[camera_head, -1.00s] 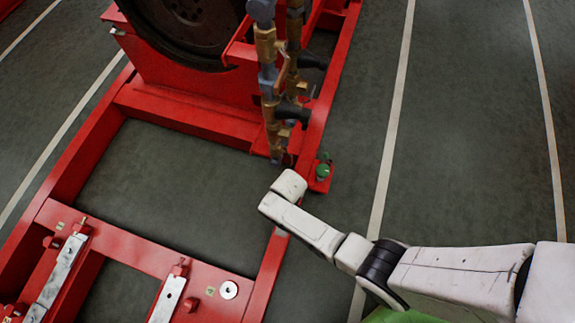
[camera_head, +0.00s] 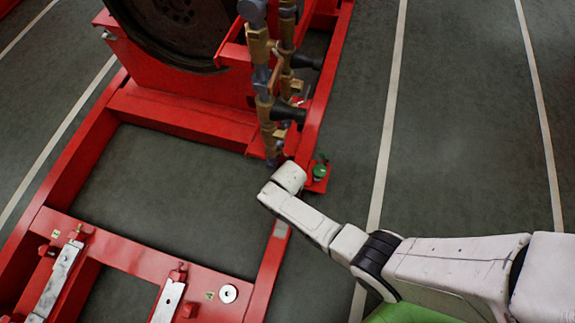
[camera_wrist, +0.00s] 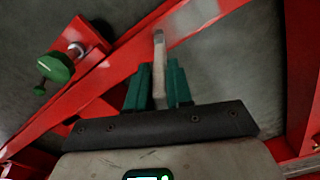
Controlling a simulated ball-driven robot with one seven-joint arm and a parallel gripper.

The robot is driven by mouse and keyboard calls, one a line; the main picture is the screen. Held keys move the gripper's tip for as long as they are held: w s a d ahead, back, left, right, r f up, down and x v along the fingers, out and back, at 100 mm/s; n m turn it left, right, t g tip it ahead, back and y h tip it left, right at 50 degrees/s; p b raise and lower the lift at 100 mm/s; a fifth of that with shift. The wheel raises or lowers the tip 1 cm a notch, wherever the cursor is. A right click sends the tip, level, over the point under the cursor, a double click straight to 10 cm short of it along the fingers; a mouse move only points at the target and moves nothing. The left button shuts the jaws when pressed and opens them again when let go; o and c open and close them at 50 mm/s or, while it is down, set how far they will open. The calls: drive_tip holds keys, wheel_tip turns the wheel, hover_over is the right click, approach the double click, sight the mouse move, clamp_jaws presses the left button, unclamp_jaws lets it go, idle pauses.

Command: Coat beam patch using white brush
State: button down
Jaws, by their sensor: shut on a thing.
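The white brush (camera_wrist: 159,65) is a pale, slim piece between the teal fingers of my gripper (camera_wrist: 159,85) in the wrist view. The fingers are shut on it, and its far end points up the picture over the red beam (camera_wrist: 125,65). A grey patch (camera_head: 281,229) lies on the red frame's right-hand beam in the head view, just below my wrist. A pale grey area on the beam, which looks like this patch (camera_wrist: 197,13), lies beyond the brush tip in the wrist view. I cannot tell whether the tip touches the beam. My arm hides the gripper in the head view.
A green knob (camera_head: 320,171) sits on a red bracket right of the beam; it also shows in the wrist view (camera_wrist: 55,69). Upright brass and grey pipework (camera_head: 270,100) stands just behind my wrist. Open floor (camera_head: 450,120) lies to the right.

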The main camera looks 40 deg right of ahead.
drive_tip(key=shift+w+d, duration=0.2)
drive_tip(key=shift+d, duration=0.1)
drive_tip(key=s+a+p, duration=0.1)
drive_tip(key=a, duration=0.1)
drive_tip(key=s+a+p, duration=0.1)
drive_tip(key=s+a, duration=0.1)
drive_tip(key=shift+a, duration=0.1)
idle(1.2)
drive_tip(key=shift+s+a, duration=0.1)
drive_tip(key=s+a+p, duration=0.1)
drive_tip(key=s+a, duration=0.2)
drive_tip(key=a, duration=0.2)
drive_tip(key=shift+s+a, duration=0.15)
drive_tip(key=shift+s, duration=0.25)
idle(1.5)
